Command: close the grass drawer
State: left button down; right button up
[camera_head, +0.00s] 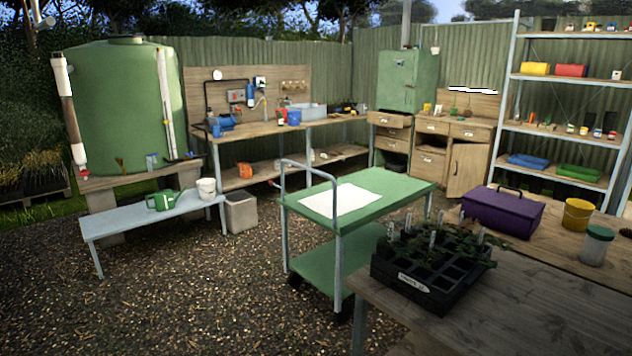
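Wooden drawer units stand at the back, right of centre. In the left unit, below a green cabinet, the top drawer (389,119) appears pulled out. In the right unit, two small top drawers (432,127) (469,133) look flush. A lower drawer (430,161) there seems to stick out a little. The drawer labels are too small to read, so I cannot tell which one is the grass drawer. Neither of my grippers shows in the head view.
A green trolley (395,191) stands between me and the drawers. A wooden cupboard door (468,169) hangs partly open beside them. A wooden table (520,310) with a black seedling tray (420,283) fills the near right. Gravel (190,290) is clear at left.

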aim_at(394, 118)
jog(key=i+j+u, duration=0.1)
jog(key=i+u, duration=0.15)
jog(key=i, duration=0.25)
jog(key=i+u, duration=0.3)
jog(key=i, duration=0.2)
jog(key=i+l+u, duration=0.1)
jog(key=i+u, duration=0.15)
jog(key=i, duration=0.3)
jog(key=i+l+u, duration=0.3)
jog(key=i, duration=0.2)
